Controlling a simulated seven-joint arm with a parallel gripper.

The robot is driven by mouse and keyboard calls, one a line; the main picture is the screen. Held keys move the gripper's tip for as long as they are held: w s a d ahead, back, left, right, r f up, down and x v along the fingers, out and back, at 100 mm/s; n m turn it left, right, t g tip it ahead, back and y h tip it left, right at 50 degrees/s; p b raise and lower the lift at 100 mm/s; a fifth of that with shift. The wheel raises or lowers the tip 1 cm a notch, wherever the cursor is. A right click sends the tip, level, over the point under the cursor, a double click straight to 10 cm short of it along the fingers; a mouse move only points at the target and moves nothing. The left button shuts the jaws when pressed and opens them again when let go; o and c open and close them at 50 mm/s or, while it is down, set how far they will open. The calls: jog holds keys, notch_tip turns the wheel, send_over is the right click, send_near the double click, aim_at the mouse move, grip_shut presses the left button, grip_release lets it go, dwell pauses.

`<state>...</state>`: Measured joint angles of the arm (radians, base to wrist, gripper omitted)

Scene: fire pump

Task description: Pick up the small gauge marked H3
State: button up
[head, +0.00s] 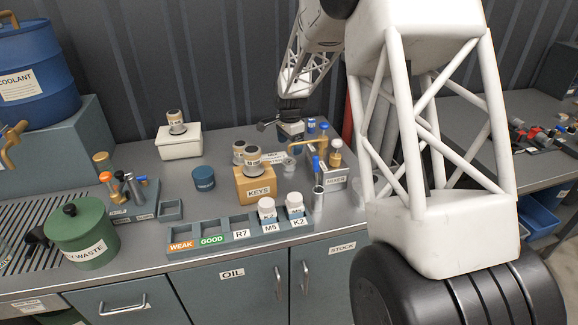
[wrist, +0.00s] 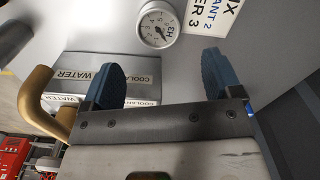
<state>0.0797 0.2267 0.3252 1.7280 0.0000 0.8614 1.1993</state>
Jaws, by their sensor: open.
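In the wrist view a small round gauge (wrist: 157,22) with a white dial and pale rim faces the camera. The upper edge of the gauge is near the picture's top. In the head view my gripper (head: 279,125) is over the back of the bench, and I cannot make out the H3 marking on any gauge there.
A printed card (wrist: 212,14) lies right of the gauge.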

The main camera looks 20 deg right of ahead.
aim_at(290, 162)
jog(key=shift+f, duration=0.15)
jog(key=shift+f, duration=1.15)
jog(key=shift+f, duration=2.6)
jog(key=c, duration=1)
jog(key=shift+c, duration=0.2)
notch_tip(290, 162, up, 10)
